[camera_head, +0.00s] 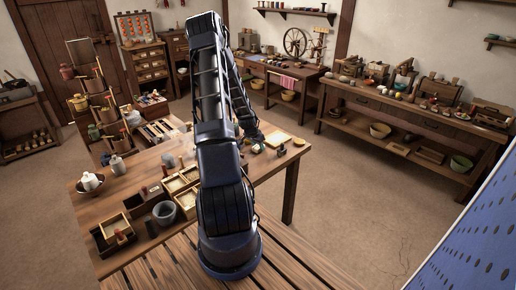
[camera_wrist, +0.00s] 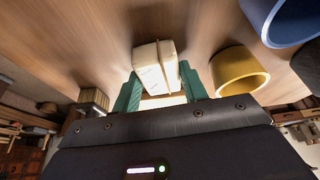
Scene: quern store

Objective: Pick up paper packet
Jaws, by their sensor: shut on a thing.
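The paper packet (camera_wrist: 152,68) is a small cream-white block with faint marks on its face. In the wrist view it sits between the two green fingers of my gripper (camera_wrist: 160,88), which are closed against its sides. Wooden tabletop shows behind it; I cannot tell whether the packet touches the table. In the head view my dark arm reaches over the wooden table (camera_head: 262,174), and the packet cannot be made out there.
In the wrist view a yellow round vessel (camera_wrist: 238,72) stands close right of the packet, with a blue vessel (camera_wrist: 292,22) beyond it. The head view shows wooden trays (camera_head: 174,184) and a grey bowl (camera_head: 164,212) left of my arm. Open floor lies right.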

